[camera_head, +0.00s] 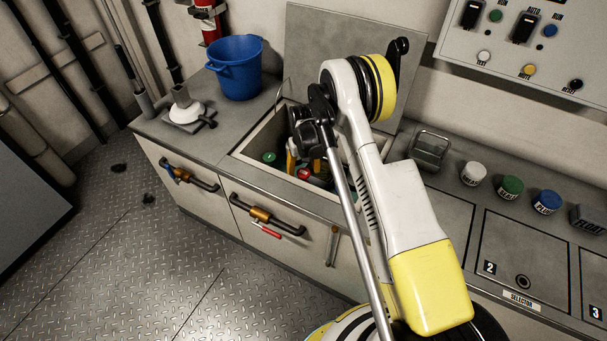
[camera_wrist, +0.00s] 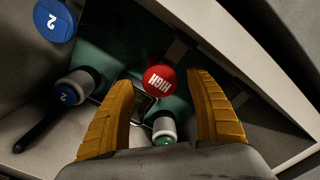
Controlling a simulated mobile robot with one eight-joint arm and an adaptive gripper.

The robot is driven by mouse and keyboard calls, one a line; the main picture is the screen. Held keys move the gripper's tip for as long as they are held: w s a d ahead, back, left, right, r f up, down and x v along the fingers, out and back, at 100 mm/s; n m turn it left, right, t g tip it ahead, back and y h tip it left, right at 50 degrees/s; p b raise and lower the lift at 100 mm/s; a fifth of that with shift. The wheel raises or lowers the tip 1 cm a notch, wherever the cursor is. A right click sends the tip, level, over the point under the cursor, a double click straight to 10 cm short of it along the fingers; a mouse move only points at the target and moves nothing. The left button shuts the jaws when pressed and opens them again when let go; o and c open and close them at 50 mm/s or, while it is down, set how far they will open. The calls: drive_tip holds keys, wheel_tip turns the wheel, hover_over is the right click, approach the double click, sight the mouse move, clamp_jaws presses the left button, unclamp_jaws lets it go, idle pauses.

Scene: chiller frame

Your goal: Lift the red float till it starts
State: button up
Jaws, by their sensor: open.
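The red float (camera_wrist: 159,79), a round red cap marked HIGH, sits inside the open sump in the counter. It also shows in the head view (camera_head: 304,174), partly hidden by my arm. My gripper (camera_wrist: 163,84) is open and points down into the sump. Its two yellow fingers stand on either side of the red float, with a gap showing on both sides. Its tips also show in the head view (camera_head: 303,163). I cannot tell how far the cap is below the tips.
The sump walls stand close around. A raised lid (camera_head: 315,50) is behind. A blue bucket (camera_head: 236,72) stands on the counter at left.

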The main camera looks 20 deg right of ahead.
drive_tip(key=shift+f, duration=0.15)
clamp_jaws()
wheel_tip(320, 180, up, 5)
drive_tip(key=shift+p, duration=1.1)
unclamp_jaws()
wheel_tip(320, 180, up, 12)
